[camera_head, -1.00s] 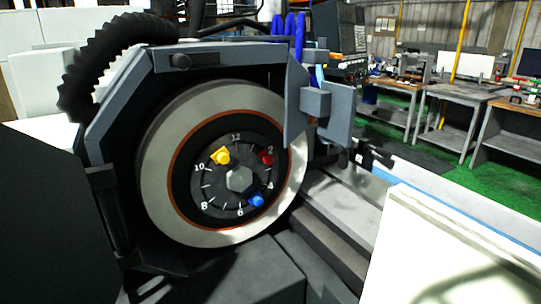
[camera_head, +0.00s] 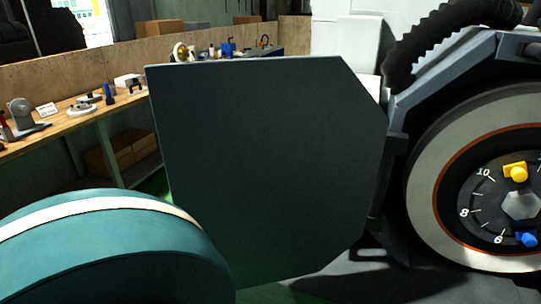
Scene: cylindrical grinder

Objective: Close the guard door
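The guard door (camera_head: 265,165) is a flat dark grey panel with cut corners, in the middle of the head view. It stands swung open to the left of the wheel housing (camera_head: 440,82), hinged along its right edge. The grinding wheel (camera_head: 428,185), with its dial of numbers and yellow and blue knobs, is exposed at the right and cut off by the picture edge. Neither of my grippers shows in the view.
A large teal rounded body with a white stripe (camera_head: 110,250) fills the lower left, in front of the door's lower left corner. A wooden workbench (camera_head: 75,122) with tools stands behind at left. A black ribbed hose (camera_head: 440,40) arches above the housing.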

